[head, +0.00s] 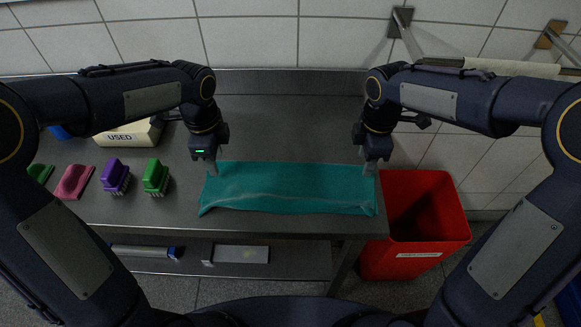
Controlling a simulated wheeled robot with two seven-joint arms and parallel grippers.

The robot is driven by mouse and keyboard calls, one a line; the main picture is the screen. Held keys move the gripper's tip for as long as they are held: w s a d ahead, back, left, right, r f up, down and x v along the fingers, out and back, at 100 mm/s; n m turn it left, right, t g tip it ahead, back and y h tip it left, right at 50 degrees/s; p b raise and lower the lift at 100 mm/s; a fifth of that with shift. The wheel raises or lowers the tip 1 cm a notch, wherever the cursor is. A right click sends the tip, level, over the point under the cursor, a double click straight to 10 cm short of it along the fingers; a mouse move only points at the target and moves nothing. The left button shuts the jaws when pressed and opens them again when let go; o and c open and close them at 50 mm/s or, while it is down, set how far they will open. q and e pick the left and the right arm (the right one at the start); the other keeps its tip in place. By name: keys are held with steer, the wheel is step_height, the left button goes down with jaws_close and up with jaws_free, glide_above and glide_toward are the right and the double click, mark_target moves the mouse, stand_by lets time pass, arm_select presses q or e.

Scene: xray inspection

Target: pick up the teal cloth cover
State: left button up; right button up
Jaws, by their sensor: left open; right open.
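The teal cloth cover (290,188) lies spread on the right part of the metal table, long side left to right, with its front edge near the table's front edge. My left gripper (211,170) is open at the cloth's far left corner. My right gripper (369,168) is open at the cloth's far right corner. Both point downward. The fingertips are small and dark, and I cannot tell whether they touch the cloth. What lies under the cloth is hidden.
Several brushes stand left on the table, including a green one (156,176) and a purple one (116,177). A bin labelled USED (129,134) is behind them. A red bin (426,215) stands right of the table (270,110). A tiled wall is behind.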

arm_select(q)
steer(key=shift+f, duration=0.35)
arm_select(e)
steer(key=shift+f, duration=0.35)
arm_select(q)
steer(key=shift+f+b, duration=0.5)
arm_select(e)
steer(key=shift+f, duration=0.5)
arm_select(q)
steer(key=shift+f, duration=0.15)
jaws_close()
arm_select(e)
jaws_close()
steer(key=shift+f, duration=0.1)
